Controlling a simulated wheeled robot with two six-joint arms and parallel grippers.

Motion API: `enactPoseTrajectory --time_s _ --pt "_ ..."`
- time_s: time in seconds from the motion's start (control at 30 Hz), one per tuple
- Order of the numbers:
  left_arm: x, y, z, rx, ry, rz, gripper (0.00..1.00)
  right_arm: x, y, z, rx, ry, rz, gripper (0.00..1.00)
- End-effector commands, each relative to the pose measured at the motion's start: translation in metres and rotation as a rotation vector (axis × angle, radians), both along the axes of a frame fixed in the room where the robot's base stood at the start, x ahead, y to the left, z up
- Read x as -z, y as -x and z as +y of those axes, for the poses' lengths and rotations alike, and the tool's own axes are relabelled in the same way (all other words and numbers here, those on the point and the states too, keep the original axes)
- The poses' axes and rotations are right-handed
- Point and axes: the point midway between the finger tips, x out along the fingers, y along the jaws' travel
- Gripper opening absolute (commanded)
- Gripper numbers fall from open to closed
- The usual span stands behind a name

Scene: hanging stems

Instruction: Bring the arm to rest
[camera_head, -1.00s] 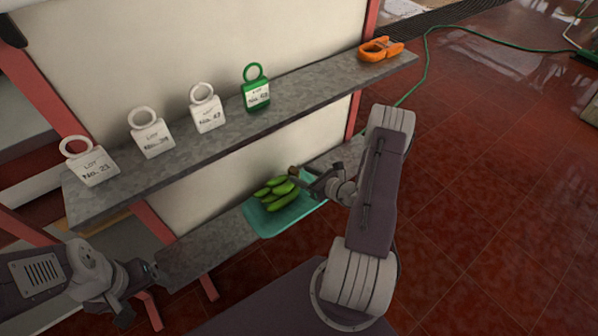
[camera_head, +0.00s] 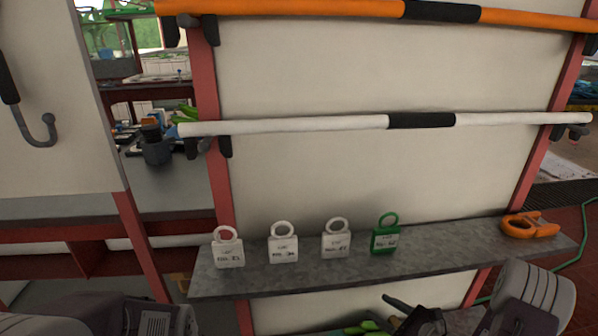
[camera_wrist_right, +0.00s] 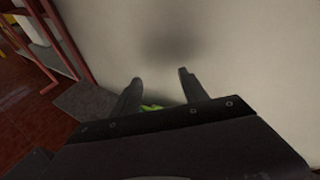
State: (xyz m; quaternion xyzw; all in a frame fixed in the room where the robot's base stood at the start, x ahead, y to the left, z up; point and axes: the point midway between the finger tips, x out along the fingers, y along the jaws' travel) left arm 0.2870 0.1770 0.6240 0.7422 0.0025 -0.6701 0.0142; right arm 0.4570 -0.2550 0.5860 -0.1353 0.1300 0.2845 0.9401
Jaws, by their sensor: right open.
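My right gripper (camera_head: 392,304) is at the bottom of the head view, in front of the cream panel and below the shelf with tags. In the right wrist view its two dark fingers (camera_wrist_right: 158,78) stand apart with nothing between the tips, facing the cream panel. Green bananas (camera_head: 366,327) show in part at the bottom edge of the head view, just left of the gripper. A sliver of green (camera_wrist_right: 152,107) shows behind the fingers in the wrist view. My left arm shows only in part at bottom left; its fingers are out of view.
A grey shelf (camera_head: 330,277) holds three white tags (camera_head: 283,247), a green tag (camera_head: 385,238) and an orange clamp (camera_head: 530,226). A white rail (camera_head: 300,126) and an orange rail (camera_head: 300,8) cross the panel above.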

Motion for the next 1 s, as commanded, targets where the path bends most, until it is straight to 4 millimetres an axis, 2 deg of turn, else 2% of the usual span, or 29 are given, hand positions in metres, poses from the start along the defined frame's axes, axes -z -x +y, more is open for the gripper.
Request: enactPoseTrajectory --time_s 0.03,0.07,0.1,0.17,0.2,0.23,0.3,0.37,0.4,0.5,0.67,0.73,0.77,0.8,1.0 --pt "0.0 0.0 0.0 0.0 0.0 0.0 0.8 -0.026 -0.003 0.042 -0.156 0.054 -0.045 0.52" --pt "0.0 0.0 0.0 0.0 0.0 0.0 0.8 -0.038 0.002 0.068 -0.257 0.086 -0.065 0.52" --pt "0.0 0.0 0.0 0.0 0.0 0.0 0.8 -0.051 0.013 0.101 -0.397 0.136 -0.086 0.52" --pt "0.0 0.0 0.0 0.0 0.0 0.0 0.8 -0.067 0.041 0.148 -0.623 0.224 -0.115 0.52" --pt "0.0 0.0 0.0 0.0 0.0 0.0 0.8 -0.073 0.067 0.174 -0.783 0.298 -0.134 0.52" --pt "0.0 0.0 0.0 0.0 0.0 0.0 0.8 -0.075 0.089 0.189 -0.911 0.365 -0.148 0.52" --pt "0.0 0.0 0.0 0.0 0.0 0.0 0.8 -0.073 0.143 0.206 -1.21 0.558 -0.183 0.52" --pt "0.0 0.0 0.0 0.0 0.0 0.0 0.8 -0.066 0.175 0.199 -1.408 0.729 -0.21 0.52" --pt "0.0 0.0 0.0 0.0 0.0 0.0 0.8 -0.061 0.189 0.19 -1.517 0.838 -0.231 0.52" --pt "0.0 0.0 0.0 0.0 0.0 0.0 0.8 -0.052 0.203 0.157 -1.709 1.096 -0.275 0.52" --pt "0.0 0.0 0.0 0.0 0.0 0.0 0.8 -0.041 0.194 0.1 -1.885 1.429 -0.301 0.52" --pt "0.0 0.0 0.0 0.0 0.0 0.0 0.8 -0.036 0.182 0.08 -1.942 1.558 -0.321 0.52" --pt "0.0 0.0 0.0 0.0 0.0 0.0 0.8 -0.038 0.169 0.074 -1.922 1.632 -0.334 0.52" --pt "-0.029 0.0 0.0 0.0 0.0 0.002 0.8 -0.068 0.169 0.075 -1.908 1.622 -0.324 0.52" --pt "-0.099 0.0 0.0 0.0 0.0 -0.001 0.8 -0.137 0.17 0.076 -1.911 1.615 -0.322 0.52"
